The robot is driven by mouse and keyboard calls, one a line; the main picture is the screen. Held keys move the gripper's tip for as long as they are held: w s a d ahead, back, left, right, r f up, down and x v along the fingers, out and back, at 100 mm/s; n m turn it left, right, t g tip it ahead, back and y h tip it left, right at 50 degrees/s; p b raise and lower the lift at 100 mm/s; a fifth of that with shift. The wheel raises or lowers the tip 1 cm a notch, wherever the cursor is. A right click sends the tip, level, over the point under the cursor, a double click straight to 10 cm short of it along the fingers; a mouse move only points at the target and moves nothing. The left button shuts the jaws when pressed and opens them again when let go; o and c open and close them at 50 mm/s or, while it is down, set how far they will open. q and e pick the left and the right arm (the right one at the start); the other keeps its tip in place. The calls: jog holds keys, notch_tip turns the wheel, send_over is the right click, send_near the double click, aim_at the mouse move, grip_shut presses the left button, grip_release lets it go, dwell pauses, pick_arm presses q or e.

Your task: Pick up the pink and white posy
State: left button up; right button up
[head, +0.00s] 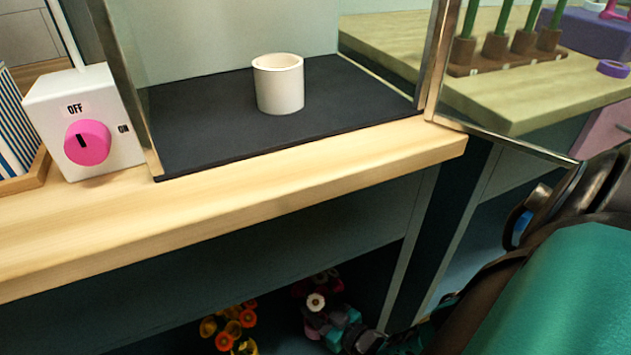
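A bunch of dark pink flowers with one white bloom, the pink and white posy (316,302), shows low in the head view, in the shadow under the wooden counter. Its lower part is hard to make out. Small teal and dark parts that look like my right gripper (342,332) are close below and beside it. My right arm comes in from the right. I cannot see the fingertips clearly, nor whether they touch the posy. My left gripper is not in view.
An orange and yellow posy (232,328) is left of the pink one. Above is the wooden counter (215,205) with a white cup (278,84) on a dark mat (195,140), and a switch box (85,125) reading OFF. An open framed door (505,142) is at the right.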

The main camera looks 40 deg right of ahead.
grip_shut()
jog(key=shift+r, duration=0.2)
